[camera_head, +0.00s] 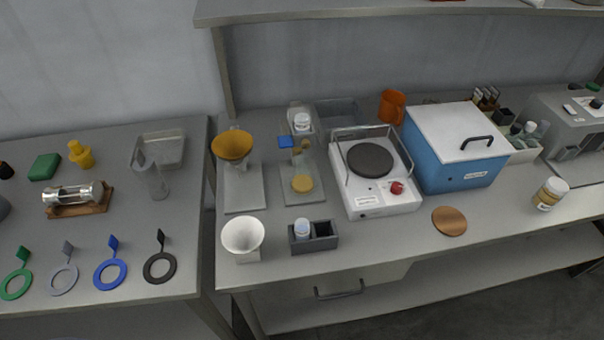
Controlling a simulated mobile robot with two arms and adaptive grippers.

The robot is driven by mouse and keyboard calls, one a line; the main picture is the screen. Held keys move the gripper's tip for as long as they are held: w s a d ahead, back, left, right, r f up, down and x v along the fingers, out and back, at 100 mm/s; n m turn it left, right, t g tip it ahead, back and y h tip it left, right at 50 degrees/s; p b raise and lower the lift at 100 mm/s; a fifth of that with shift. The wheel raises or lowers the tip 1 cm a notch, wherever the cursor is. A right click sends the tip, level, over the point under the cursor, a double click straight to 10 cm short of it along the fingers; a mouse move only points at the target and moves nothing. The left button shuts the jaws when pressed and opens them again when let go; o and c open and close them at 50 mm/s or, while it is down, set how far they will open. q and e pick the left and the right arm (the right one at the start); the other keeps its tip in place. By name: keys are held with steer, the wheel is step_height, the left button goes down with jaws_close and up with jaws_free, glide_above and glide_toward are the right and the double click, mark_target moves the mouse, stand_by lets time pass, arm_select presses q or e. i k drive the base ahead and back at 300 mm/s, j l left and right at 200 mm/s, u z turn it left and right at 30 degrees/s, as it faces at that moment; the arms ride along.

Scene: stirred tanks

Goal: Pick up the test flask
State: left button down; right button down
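No vessel in view can be read as the test flask for sure. A tall clear vessel (156,184) stands upright on the left table, in front of a clear tray (163,150). A small white-capped bottle (302,230) sits in the left compartment of a grey two-slot holder (324,243) on the right bench. Another white-capped container (302,122) stands at the back of a clear-sided stand. A brown-and-white jar (550,193) stands at the bench's right. Neither of my grippers is in view.
A hot plate (388,200), a blue box (455,160) and funnel stands crowd the bench. A white funnel (243,237) is near its front edge. Several ring-shaped tools lie along the left table's front, by a glass cylinder on wood (78,210). A shelf (400,12) overhangs the back.

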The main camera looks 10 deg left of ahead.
mark_target(302, 182)
steer(key=l+u, duration=0.95)
steer(key=u, duration=0.2)
steer(key=k, duration=0.05)
